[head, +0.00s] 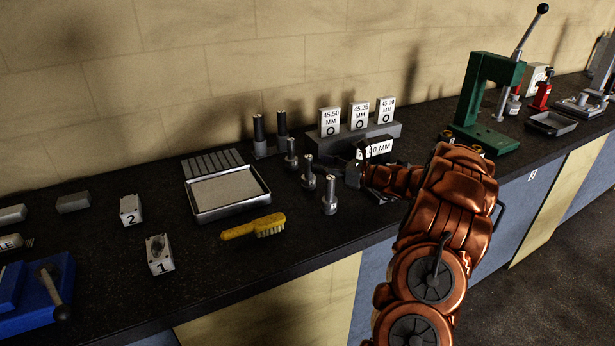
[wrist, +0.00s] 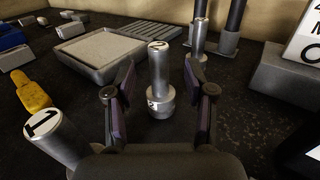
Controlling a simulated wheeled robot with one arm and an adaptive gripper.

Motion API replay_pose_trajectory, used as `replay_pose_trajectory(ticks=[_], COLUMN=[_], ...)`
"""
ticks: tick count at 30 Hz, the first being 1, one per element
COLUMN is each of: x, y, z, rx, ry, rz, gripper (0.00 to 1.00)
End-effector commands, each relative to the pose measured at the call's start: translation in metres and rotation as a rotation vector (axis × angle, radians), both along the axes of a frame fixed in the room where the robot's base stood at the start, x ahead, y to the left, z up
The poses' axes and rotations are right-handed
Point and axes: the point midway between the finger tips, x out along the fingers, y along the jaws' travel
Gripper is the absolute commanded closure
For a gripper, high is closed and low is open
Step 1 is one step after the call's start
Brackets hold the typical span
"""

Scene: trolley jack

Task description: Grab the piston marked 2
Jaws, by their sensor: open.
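The piston marked 2 (wrist: 159,75) is a grey metal cylinder on a wider round base, with a 2 on its top and another label low on its side. It stands upright on the dark bench. In the head view it appears to be the middle small cylinder (head: 308,173). My gripper (wrist: 158,88) is open, its fingers left and right of this piston in the wrist view; contact is not visible. In the head view my gripper (head: 354,168) is partly hidden by signs and my arm. A piston marked 1 (wrist: 52,138) stands left of my left finger.
A third piston (wrist: 199,32) stands behind. Two dark posts (head: 270,132), the grey block with size signs (head: 384,129), a shallow tray (head: 229,190) and a yellow brush (head: 254,227) are nearby. Blocks marked 1 (head: 159,255) and 2 (head: 131,210) lie farther left.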

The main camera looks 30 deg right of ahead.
Motion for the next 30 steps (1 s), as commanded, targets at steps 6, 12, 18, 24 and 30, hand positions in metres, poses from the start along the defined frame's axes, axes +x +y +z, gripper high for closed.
replay_pose_trajectory(ticks=[6,12,18,24,30], x=[0.020,0.038,0.042,0.042,0.042], y=[0.014,0.026,0.028,0.028,0.028], z=[-0.002,-0.004,-0.005,-0.005,-0.005], rx=[-0.001,0.000,0.000,0.000,0.000], ry=[0.003,0.004,0.001,0.001,0.002], rz=[0.005,0.004,0.002,0.003,0.003], gripper=[0.46,0.46,0.46,0.54,0.75])
